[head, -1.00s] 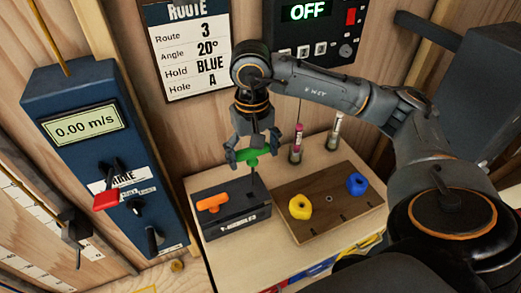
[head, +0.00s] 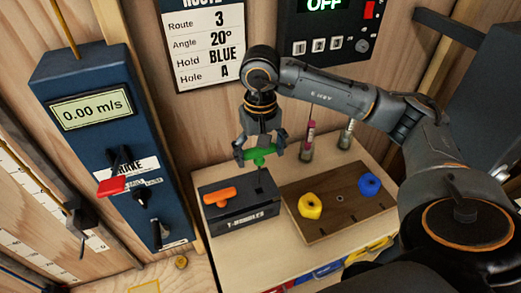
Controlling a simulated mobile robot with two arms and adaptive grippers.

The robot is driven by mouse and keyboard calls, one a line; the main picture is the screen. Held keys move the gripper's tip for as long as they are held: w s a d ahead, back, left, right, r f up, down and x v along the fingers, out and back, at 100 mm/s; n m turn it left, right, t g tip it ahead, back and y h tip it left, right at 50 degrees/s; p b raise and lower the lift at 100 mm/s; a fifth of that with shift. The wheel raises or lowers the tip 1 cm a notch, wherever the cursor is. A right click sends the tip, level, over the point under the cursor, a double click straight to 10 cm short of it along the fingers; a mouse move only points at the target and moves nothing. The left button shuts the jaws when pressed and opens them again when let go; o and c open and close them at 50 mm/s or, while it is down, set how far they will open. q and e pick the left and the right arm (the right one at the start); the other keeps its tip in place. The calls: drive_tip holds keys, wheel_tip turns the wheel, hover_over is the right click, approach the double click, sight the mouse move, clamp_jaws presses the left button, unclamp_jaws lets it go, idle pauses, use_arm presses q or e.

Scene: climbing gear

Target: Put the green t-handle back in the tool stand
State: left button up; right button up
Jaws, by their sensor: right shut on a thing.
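The green t-handle (head: 262,152) is held in my right gripper (head: 260,150), just above the right part of the tool stand (head: 241,222). The stand is a dark box labelled "T-HANDLES". The handle's bar lies across between the fingers, and its dark shaft points down toward the stand's top; I cannot tell how deep its tip is. An orange t-handle (head: 220,196) sits in the left part of the stand. My left gripper is out of view.
Right of the stand is a brown board (head: 340,226) with a yellow hold (head: 310,206) and a blue hold (head: 369,184). Two small tubes (head: 308,142) stand behind it. A blue device (head: 120,150) with a red lever is at left.

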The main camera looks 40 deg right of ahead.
wheel_tip(320, 180, down, 12)
drive_tip(key=b, duration=0.7)
drive_tip(key=shift+f, duration=0.15)
drive_tip(key=o, duration=1.2)
wheel_tip(320, 180, up, 12)
drive_tip(key=shift+r, duration=0.1)
